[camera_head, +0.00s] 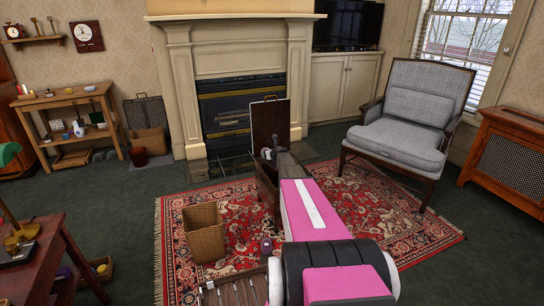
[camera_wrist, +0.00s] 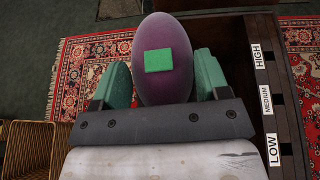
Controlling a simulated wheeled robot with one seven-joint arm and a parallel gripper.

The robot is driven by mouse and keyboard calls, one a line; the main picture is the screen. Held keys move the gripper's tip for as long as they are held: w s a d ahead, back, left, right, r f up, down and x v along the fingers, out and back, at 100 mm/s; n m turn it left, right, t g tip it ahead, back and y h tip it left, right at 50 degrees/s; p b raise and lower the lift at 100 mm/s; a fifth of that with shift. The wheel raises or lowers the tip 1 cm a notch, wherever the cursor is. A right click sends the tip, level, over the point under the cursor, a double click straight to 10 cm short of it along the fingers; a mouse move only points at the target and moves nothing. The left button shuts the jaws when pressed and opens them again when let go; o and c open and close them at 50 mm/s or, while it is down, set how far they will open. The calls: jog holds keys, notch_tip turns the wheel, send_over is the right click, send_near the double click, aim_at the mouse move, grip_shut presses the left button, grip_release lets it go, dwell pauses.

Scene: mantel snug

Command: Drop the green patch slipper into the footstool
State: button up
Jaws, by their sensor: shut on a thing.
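The green patch slipper (camera_wrist: 165,85) is dark purple with a square green patch, and sits between the green fingers of my gripper (camera_wrist: 157,85) in the wrist view. My gripper is shut on it. The footstool (camera_head: 266,190) is a dark brown box on the rug with its lid (camera_head: 270,124) standing up. In the wrist view the footstool (camera_wrist: 236,40) lies behind and right of the slipper, whose right part overlaps its left edge. In the head view my arm hides much of the footstool, and the slipper is hard to make out.
A wicker basket (camera_head: 204,232) stands on the red rug (camera_head: 178,235), left of my arm. A grey armchair (camera_head: 405,122) stands right, the fireplace (camera_head: 240,105) behind. A side table (camera_head: 40,255) is at left front.

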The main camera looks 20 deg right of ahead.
jog(key=shift+m+h, duration=0.4)
jog(key=shift+h, duration=0.2)
jog(key=w+d+f, duration=0.2)
jog(key=f, duration=0.1)
jog(key=shift+w+d, duration=0.3)
jog(key=shift+w, duration=0.1)
jog(key=shift+f, duration=3.45)
jog(key=o, duration=1)
jog(key=shift+o, duration=0.2)
jog(key=shift+s, duration=0.1)
jog(key=v, duration=1)
jog(key=shift+s+d+r, duration=0.1)
jog(key=shift+s+r, duration=0.05)
jog(key=shift+s, duration=0.2)
